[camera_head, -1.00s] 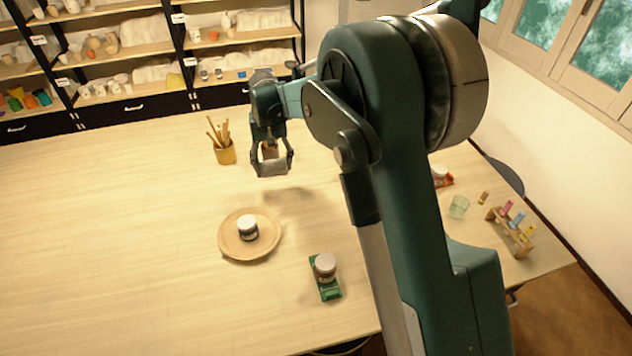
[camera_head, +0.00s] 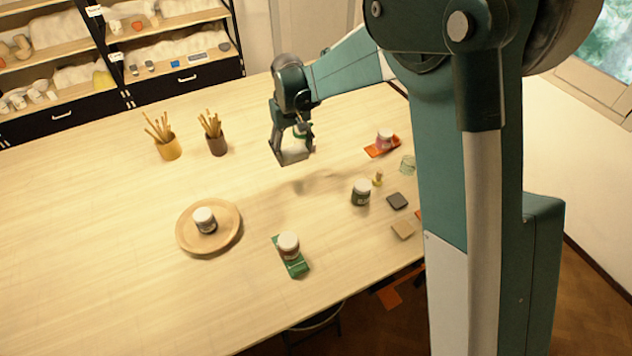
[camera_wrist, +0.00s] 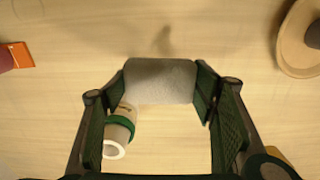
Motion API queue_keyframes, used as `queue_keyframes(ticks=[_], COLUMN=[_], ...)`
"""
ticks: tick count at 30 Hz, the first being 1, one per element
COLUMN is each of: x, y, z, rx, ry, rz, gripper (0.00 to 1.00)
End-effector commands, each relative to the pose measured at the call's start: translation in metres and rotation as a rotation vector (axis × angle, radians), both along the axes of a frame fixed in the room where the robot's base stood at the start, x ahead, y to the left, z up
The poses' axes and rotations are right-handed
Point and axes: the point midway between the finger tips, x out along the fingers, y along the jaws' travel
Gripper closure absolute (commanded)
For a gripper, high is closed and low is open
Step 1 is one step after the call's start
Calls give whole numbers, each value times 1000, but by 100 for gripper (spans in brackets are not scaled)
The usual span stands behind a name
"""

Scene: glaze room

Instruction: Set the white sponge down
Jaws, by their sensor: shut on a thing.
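The white sponge (camera_wrist: 160,80) is a pale, greyish block between the two fingers of my gripper (camera_wrist: 163,92) in the wrist view. My gripper is shut on it. In the head view my gripper (camera_head: 291,151) is over the far part of the table, right of the brush cups, with the sponge (camera_head: 293,157) at its tips. A shadow lies on the table apart from the sponge, so it appears to be held above the wood. Its exact height is hard to tell.
A white jar with a green band (camera_wrist: 119,131) stands beside the left finger. The brush cups (camera_head: 168,148) (camera_head: 216,144), round wooden plate (camera_head: 183,240), jar on green tile (camera_head: 289,246), dark jar (camera_head: 361,193) and orange tile (camera_head: 373,153) surround clear wood.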

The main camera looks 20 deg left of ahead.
Motion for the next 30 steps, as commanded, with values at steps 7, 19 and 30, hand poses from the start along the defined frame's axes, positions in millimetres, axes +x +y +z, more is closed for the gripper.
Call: queue_keyframes(ticks=[7, 19, 30], x=[6, 6, 7], y=[-60, -77, -77], z=[0, 0, -14], rx=[0, 0, 0], ry=[0, 0, 0], rz=[10, 15, 15], gripper=[50, 50, 50])
